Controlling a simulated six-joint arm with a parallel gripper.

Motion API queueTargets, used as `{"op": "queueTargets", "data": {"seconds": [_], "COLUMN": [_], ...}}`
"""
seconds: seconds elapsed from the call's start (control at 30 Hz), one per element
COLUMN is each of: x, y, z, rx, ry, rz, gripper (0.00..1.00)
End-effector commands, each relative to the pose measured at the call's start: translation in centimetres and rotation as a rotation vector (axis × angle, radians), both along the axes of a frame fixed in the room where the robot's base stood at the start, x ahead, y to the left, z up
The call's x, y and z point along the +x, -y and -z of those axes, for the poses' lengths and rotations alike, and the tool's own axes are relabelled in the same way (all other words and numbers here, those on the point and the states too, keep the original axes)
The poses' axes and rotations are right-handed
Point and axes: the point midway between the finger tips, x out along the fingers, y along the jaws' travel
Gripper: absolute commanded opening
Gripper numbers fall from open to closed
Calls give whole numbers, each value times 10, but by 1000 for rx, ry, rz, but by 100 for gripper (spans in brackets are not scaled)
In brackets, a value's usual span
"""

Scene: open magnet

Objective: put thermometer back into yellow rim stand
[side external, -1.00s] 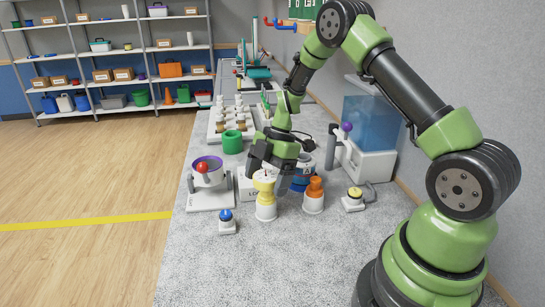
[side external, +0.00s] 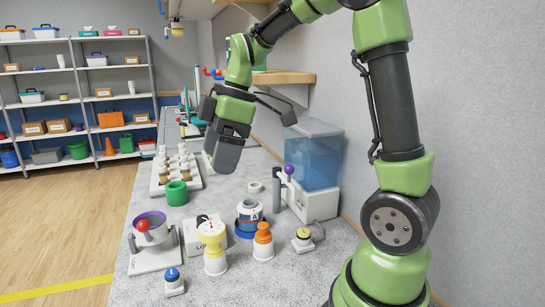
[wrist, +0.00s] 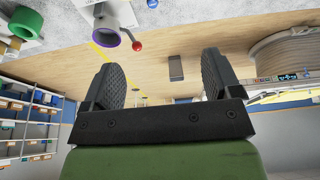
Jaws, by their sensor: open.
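The thermometer (side external: 211,231), a pale yellow and white piece with a dial face and dark needle, stands upright at the front of the bench in the side view. It appears seated on the yellow rim stand (side external: 215,266), a white base below it; how deep it sits cannot be told. My gripper (side external: 222,158) is raised above the bench, behind and well clear of the thermometer. In the wrist view my gripper (wrist: 165,80) has its two dark fingers wide apart with nothing between them. The thermometer and its stand are not visible in the wrist view.
An orange-topped piece (side external: 263,238) and a blue-based jar (side external: 250,214) stand right of the thermometer. A purple-rimmed pot (side external: 150,229) is at left, a green ring (side external: 177,193) behind. A blue water tank (side external: 313,158) stands against the wall. The air around my gripper is clear.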

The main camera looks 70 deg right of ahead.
Motion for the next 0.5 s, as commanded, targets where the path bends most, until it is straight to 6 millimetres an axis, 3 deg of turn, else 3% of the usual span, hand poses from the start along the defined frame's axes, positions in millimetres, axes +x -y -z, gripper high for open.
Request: {"op": "queueTargets", "data": {"seconds": [0.03, 0.2, 0.4, 0.5], "x": [-15, -67, -118, -131], "y": [-13, -46, -65, -68], "z": [-15, -40, -43, -40], "rx": [3, 98, 289, 366], "ry": [21, 79, 128, 134], "rz": [100, 507, 883, 994], "gripper": [84, 84, 84, 84]}}
